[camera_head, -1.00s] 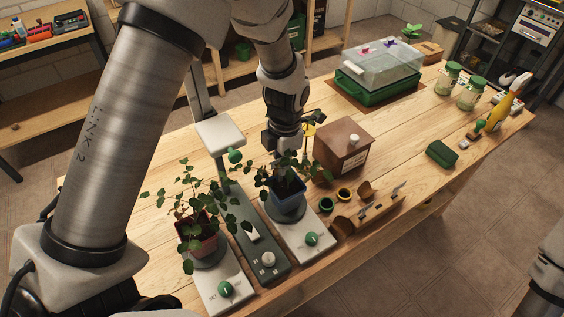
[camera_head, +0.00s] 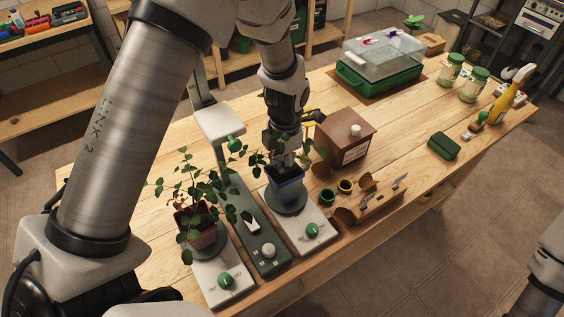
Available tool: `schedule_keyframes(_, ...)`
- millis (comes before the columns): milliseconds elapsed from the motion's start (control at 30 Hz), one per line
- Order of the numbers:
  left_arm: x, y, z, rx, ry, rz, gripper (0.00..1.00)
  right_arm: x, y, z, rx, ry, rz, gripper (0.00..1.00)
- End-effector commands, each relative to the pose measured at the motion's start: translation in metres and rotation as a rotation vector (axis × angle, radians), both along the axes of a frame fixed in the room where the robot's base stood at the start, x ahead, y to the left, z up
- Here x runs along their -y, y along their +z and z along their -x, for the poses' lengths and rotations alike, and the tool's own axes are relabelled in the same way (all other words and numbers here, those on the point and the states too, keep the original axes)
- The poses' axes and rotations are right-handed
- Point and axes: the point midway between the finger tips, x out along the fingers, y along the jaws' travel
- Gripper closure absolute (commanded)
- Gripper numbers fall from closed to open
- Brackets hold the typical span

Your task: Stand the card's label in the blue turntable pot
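The blue pot (camera_head: 287,187) stands on a dark round turntable (camera_head: 287,203) on a pale base with a green knob, and holds a leafy plant. My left gripper (camera_head: 287,158) points down over this pot, among its leaves. Leaves hide the fingertips, so I cannot tell whether it is open or holds a label. I cannot clearly make out a label in the pot or the card. A red-brown pot (camera_head: 203,234) with a larger plant stands on a similar turntable to the left. My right gripper is out of view.
A brown box (camera_head: 346,139) with a pale knob stands close behind and right of the blue pot. A wooden rack (camera_head: 375,206) and small dark cups (camera_head: 327,197) are to its right. A grey control strip (camera_head: 255,228) runs between the turntables.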

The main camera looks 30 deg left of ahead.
Motion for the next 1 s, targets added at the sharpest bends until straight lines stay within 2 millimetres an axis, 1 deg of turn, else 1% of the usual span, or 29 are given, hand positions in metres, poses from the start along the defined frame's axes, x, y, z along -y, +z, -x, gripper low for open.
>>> schedule_keyframes(467,0.0,0.002,-0.001,0.004,0.0,0.0,0.65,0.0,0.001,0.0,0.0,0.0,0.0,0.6)
schedule_keyframes(567,0.0,0.006,-0.002,0.006,0.0,0.0,0.65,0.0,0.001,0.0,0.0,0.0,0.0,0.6)
schedule_keyframes(667,0.001,0.02,-0.003,0.008,0.0,0.0,0.65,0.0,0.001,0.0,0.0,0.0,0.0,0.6)
schedule_keyframes(767,0.001,0.043,-0.004,0.009,0.0,0.0,0.65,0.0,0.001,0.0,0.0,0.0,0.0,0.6)
schedule_keyframes(900,0.002,0.08,-0.006,0.009,0.0,0.0,0.65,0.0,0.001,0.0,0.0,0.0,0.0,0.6)
schedule_keyframes(1000,0.003,0.102,-0.006,0.008,0.0,0.0,0.65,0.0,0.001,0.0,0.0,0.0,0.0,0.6)
